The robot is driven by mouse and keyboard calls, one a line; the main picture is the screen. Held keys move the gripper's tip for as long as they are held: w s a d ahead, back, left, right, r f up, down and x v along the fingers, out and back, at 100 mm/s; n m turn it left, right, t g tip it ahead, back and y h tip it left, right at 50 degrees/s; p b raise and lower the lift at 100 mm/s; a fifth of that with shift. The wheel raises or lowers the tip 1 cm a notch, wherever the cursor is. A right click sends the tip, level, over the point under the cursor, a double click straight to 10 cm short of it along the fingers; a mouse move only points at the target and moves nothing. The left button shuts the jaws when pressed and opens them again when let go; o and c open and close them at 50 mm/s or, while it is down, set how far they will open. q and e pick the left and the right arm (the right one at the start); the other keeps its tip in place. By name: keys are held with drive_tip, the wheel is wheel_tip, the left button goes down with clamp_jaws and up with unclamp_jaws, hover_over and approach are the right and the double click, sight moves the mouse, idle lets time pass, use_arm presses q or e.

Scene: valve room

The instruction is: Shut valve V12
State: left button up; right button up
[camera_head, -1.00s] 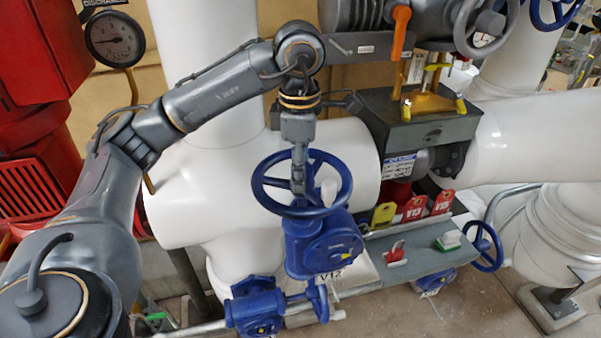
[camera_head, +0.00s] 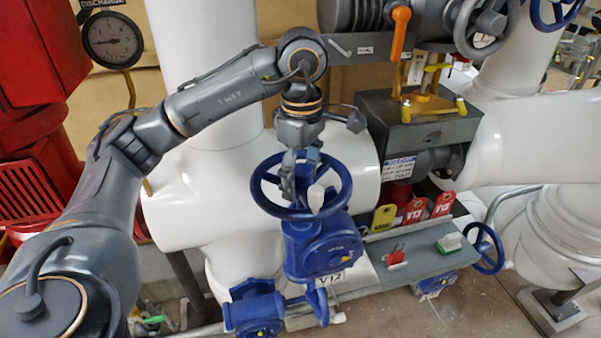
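The blue handwheel (camera_head: 344,190) sits on a blue gearbox (camera_head: 325,247) in front of a white pipe. A label reading V12 (camera_head: 330,277) is just below the gearbox. My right gripper is not in view.
Red V13 tags (camera_head: 414,211) and a yellow tag (camera_head: 383,219) stand behind a grey shelf (camera_head: 420,255) to the right. A smaller blue handwheel (camera_head: 486,248) is beyond it. Above are an orange lever (camera_head: 400,30) and a grey box (camera_head: 430,130). A pressure gauge (camera_head: 112,40) hangs upper left.

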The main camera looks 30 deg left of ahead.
use_arm(q)
drive_tip(key=shift+w+d, duration=0.1)
drive_tip(key=shift+d, duration=0.05)
drive_tip(key=shift+r, duration=0.15)
drive_tip(key=shift+a+r+p, duration=0.2)
drive_tip(key=shift+r+p, duration=0.4)
drive_tip(key=shift+p, duration=0.05)
wheel_tip(320, 180, up, 5)
drive_tip(key=p, duration=0.5)
drive_tip(key=shift+r, duration=0.15)
wheel_tip(320, 180, up, 6)
drive_tip(key=p, duration=0.5)
